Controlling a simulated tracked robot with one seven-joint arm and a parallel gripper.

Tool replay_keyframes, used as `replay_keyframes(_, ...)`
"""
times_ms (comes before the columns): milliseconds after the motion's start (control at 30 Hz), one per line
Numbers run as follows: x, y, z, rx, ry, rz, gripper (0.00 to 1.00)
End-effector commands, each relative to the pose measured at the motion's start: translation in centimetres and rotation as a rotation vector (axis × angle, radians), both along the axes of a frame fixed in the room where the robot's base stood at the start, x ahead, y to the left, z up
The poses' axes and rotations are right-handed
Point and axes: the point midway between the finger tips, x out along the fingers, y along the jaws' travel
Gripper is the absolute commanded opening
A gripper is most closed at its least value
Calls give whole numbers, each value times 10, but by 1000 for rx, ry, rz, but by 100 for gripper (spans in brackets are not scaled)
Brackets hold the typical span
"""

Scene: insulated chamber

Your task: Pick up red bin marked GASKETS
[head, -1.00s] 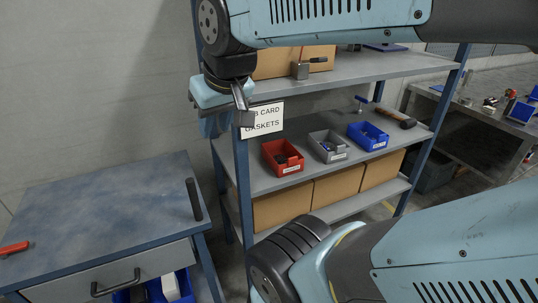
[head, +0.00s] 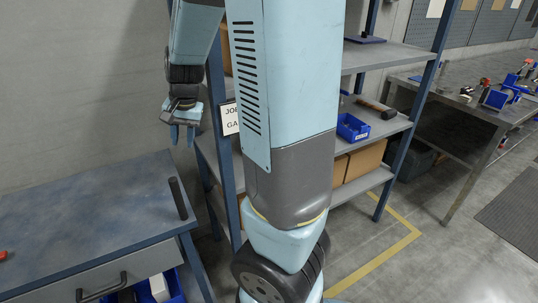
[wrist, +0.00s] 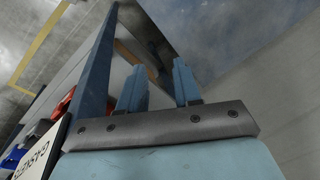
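The red bin shows in the wrist view as a red patch (wrist: 64,103) on the shelf, left of the fingers and partly cut off by the blue shelf post. In the head view my arm hides it. My gripper (head: 182,136) hangs left of the shelf post, fingers pointing down, apart from the bin. In the wrist view the two blue fingers (wrist: 159,88) stand apart with nothing between them, so it is open. The white job card (head: 230,118) reading GASKETS is partly covered by my arm; it also shows in the wrist view (wrist: 42,152).
A blue bin (head: 352,128) and a hammer (head: 378,110) are on the middle shelf. The blue shelf post (head: 222,140) stands between my gripper and the shelf. A blue-topped workbench (head: 90,215) with a dark bar (head: 178,198) is at left. Cardboard boxes (head: 365,160) fill the lower shelf.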

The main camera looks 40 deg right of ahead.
Motion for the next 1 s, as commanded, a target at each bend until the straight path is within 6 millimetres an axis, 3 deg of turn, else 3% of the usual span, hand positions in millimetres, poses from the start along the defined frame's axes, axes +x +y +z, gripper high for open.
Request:
replay_keyframes(300,34,-30,-67,-58,108,-217,33)
replay_keyframes(600,50,-71,-127,-186,201,-439,33)
replay_keyframes(1000,53,-134,-176,-449,268,-716,33)
